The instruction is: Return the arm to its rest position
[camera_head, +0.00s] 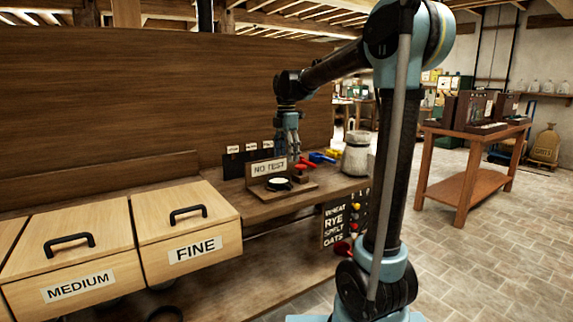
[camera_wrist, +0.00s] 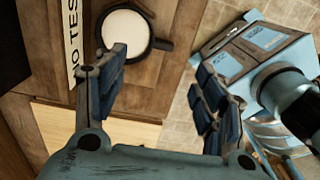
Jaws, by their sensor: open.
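My arm reaches up from the right of the head view and bends over toward the bench. A dark round dish with pale contents (camera_head: 279,184) sits on a small board in front of the sign. The dish (camera_wrist: 125,32) also shows at the top of the wrist view, beside the sign (camera_wrist: 72,40).
Wooden bins marked MEDIUM (camera_head: 75,285) and FINE (camera_head: 193,250) stand at left. A red object (camera_head: 300,173), blue and red scoops (camera_head: 318,158) and a pale jar (camera_head: 356,155) are on the bench. A side table (camera_head: 467,185) stands at right, with open tiled floor (camera_head: 490,260) before it.

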